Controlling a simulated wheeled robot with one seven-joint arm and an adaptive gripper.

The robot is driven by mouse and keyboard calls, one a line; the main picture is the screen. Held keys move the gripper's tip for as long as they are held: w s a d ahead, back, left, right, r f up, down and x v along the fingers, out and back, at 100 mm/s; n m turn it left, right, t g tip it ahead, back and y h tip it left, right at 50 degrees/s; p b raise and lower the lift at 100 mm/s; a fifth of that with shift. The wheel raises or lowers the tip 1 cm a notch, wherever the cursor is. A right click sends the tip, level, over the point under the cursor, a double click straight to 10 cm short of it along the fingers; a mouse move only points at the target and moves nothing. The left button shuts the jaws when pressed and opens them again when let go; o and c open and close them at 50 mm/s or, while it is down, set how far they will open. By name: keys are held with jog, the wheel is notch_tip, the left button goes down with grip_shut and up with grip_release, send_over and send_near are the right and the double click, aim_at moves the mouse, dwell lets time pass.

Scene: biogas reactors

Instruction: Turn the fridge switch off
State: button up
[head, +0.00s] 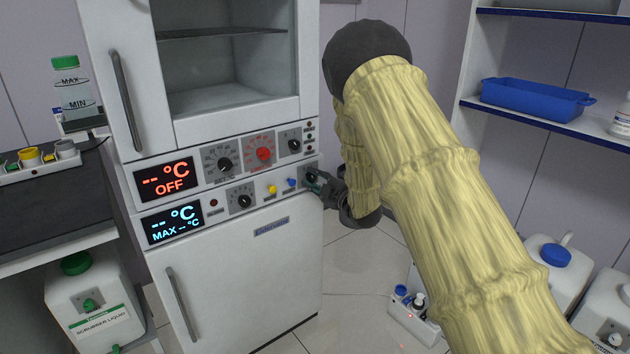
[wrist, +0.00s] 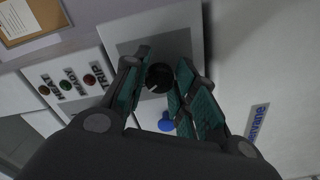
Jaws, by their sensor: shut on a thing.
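The white unit has an upper oven-like chamber and a lower fridge door (head: 245,285). The fridge switch, a black rotary knob (head: 310,176), sits at the right end of the lower control row. My gripper (head: 318,184) reaches it from the right and partly covers it. In the wrist view the black knob (wrist: 158,77) sits between the green-padded fingers of my gripper (wrist: 157,84), which are shut on it. A pale mark shows on the knob, but its setting is hard to read. The lower blue display (head: 173,221) shows dashes and "MAX -- °C".
The upper red display (head: 167,179) reads "OFF". A blue button (head: 291,182), a yellow button (head: 272,189) and another black dial (head: 243,200) lie left of the knob. A blue tray (head: 535,100) stands on the right shelf. White canisters stand on the floor at right.

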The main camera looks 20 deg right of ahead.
jog(key=shift+d, duration=0.1)
jog(key=o, duration=1)
jog(key=shift+o, duration=0.2)
jog(key=shift+s, duration=0.1)
jog(key=v, duration=1.1)
jog(key=shift+s+d, duration=0.15)
jog(key=shift+s, duration=0.2)
